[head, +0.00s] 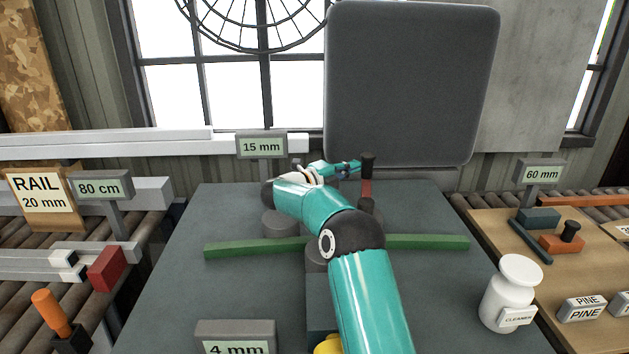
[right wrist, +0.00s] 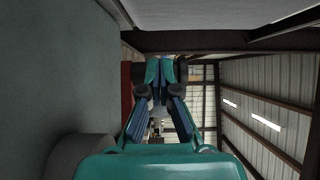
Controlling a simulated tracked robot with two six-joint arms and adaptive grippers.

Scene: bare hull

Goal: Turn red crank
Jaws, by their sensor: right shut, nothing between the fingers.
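The red crank (head: 366,187) stands near the far edge of the grey table. Its red arm shows between a black knob (head: 367,164) at the far end and a dark hub (head: 366,205) nearer me. My right gripper (head: 355,166) is shut and empty, with its tips just left of the knob. I cannot tell whether they touch it. In the right wrist view the closed fingertips (right wrist: 159,70) are at the middle, and a red strip (right wrist: 126,88) shows left of them. My teal right arm covers part of the table. My left gripper is out of view.
A green bar (head: 430,242) lies across the grey table (head: 240,215), passing behind my arm. A white cleaner bottle (head: 512,290) stands at the right. A dark grey panel (head: 412,85) rises behind the crank. A 15 mm sign (head: 262,146) stands at the back.

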